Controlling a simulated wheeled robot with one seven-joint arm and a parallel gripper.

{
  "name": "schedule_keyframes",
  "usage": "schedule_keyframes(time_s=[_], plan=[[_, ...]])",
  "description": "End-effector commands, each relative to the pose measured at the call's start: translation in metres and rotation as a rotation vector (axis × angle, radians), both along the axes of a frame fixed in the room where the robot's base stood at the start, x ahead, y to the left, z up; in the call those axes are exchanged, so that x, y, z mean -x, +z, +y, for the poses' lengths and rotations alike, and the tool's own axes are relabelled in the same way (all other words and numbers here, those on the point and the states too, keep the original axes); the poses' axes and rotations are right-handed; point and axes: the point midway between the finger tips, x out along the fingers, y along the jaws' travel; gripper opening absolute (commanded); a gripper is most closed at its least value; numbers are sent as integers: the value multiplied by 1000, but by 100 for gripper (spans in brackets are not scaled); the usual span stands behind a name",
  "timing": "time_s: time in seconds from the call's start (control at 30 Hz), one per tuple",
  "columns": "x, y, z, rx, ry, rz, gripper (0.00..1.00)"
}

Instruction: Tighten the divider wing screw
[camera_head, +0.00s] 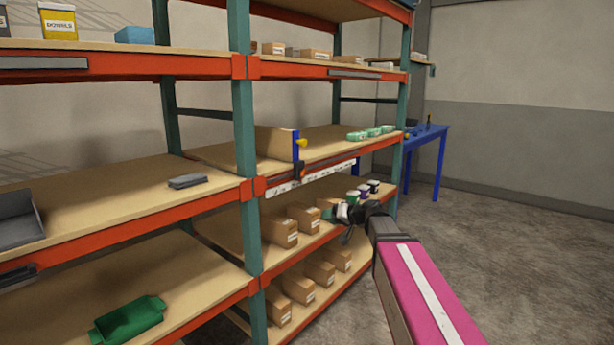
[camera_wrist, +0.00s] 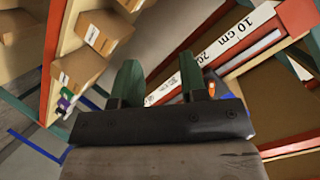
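The divider (camera_head: 274,143) is a tan panel standing on the middle shelf, with a blue upright strip (camera_head: 296,148) at its front. A yellow wing screw (camera_head: 302,142) sticks out from the strip's upper part. A dark and orange piece (camera_head: 299,172) sits at the strip's foot. My gripper (camera_head: 345,212) is below and right of the divider, in front of the lower shelf. In the wrist view its two green fingers (camera_wrist: 160,82) stand apart with nothing held between them. Bits of orange (camera_wrist: 212,88) and blue show just beyond the right finger; the yellow screw is not clearly seen there.
A white ruler strip (camera_head: 325,174) runs along the middle shelf's front edge. Cardboard boxes (camera_head: 280,231) and small dark jars fill the lower shelf near my gripper. Green items (camera_head: 371,133) lie at the middle shelf's right end. A blue table (camera_head: 426,150) stands behind. Floor at right is clear.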

Motion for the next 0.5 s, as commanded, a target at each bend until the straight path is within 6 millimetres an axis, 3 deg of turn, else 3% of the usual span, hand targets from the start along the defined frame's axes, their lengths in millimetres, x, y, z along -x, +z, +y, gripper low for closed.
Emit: schedule_keyframes(time_s=[0.03,0.1,0.2,0.33,0.5], plan=[[-16,29,4,-56,-3,-62,39],[-28,63,7,-126,-10,-137,39],[-40,99,8,-201,-22,-214,39],[-46,125,8,-254,-34,-266,39],[-54,130,15,-267,-36,-278,39]])
